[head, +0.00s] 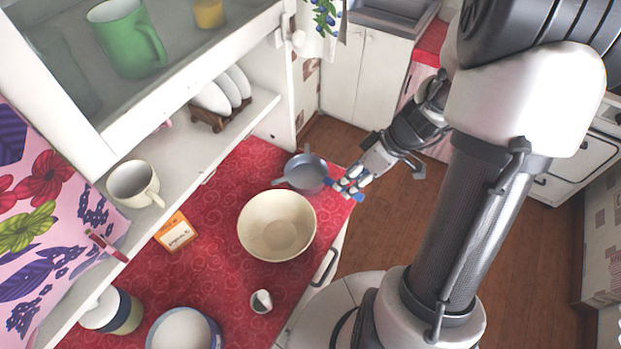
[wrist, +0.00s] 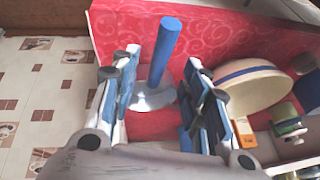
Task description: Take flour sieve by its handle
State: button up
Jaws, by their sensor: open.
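The flour sieve (head: 305,173) is a round grey-blue pan with a blue handle, lying near the far right corner of the red counter in the head view. My gripper (head: 347,186) is at the handle side of the sieve, by the counter edge. In the wrist view my gripper (wrist: 163,62) is open, one finger on each side of the handle, with gaps visible.
A cream bowl (head: 277,225) stands close in front of the sieve. An orange-and-white box (head: 175,232), a small white cup (head: 261,301) and a blue-rimmed pot (head: 184,331) are on the red cloth (head: 222,190). Shelves (head: 190,150) rise at the left. Floor lies right of the edge.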

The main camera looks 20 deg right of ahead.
aim_at(342, 190)
jog(key=shift+b+x, duration=0.7)
jog(key=shift+x, duration=2.05)
jog(key=shift+f+b, duration=0.25)
jog(key=shift+b, duration=0.45)
jog(key=shift+c, duration=0.4)
grip_shut()
